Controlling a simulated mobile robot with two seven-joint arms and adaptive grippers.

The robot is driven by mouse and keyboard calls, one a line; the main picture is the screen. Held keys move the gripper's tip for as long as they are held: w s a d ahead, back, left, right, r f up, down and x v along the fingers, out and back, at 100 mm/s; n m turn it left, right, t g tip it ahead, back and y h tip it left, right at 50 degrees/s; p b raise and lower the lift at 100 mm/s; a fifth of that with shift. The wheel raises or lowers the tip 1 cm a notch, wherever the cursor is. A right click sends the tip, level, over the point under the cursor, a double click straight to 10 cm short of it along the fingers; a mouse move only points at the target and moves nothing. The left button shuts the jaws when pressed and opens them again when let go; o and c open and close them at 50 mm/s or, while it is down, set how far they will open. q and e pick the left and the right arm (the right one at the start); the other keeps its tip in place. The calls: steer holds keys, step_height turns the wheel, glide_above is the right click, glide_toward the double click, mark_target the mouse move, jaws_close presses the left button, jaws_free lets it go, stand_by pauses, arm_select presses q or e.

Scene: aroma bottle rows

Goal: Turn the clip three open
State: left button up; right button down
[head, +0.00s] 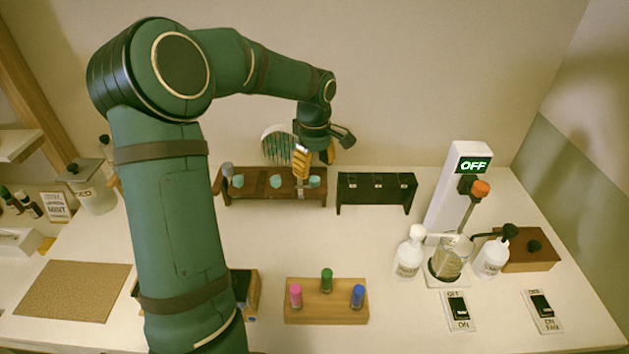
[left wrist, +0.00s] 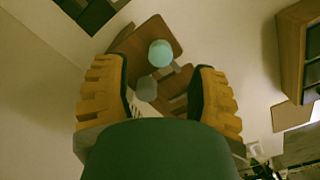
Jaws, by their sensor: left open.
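The brown wooden rack (head: 232,200) stands at the back of the table and holds several round teal-topped pieces, one of them the teal top (head: 314,182) at its right end. A thin pale upright part (head: 300,193) shows at the rack beneath my gripper; I cannot tell whether it is clip three or its state. My left gripper (head: 301,165) points down over the right part of this rack, fingers apart. In the left wrist view a teal round top (left wrist: 160,54) and a grey round top (left wrist: 147,89) show between the open yellow fingers. My right gripper is not in view.
A black rack (head: 376,203) with small silver fittings stands just right of the brown rack. A wooden block (head: 326,312) with pink, green and blue vials is in front. A white device (head: 458,200) reading OFF stands right among bottles. The table centre is clear.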

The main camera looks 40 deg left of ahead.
mark_target(315, 178)
arm_select(q)
steer(key=shift+f, duration=2.15)
jaws_close()
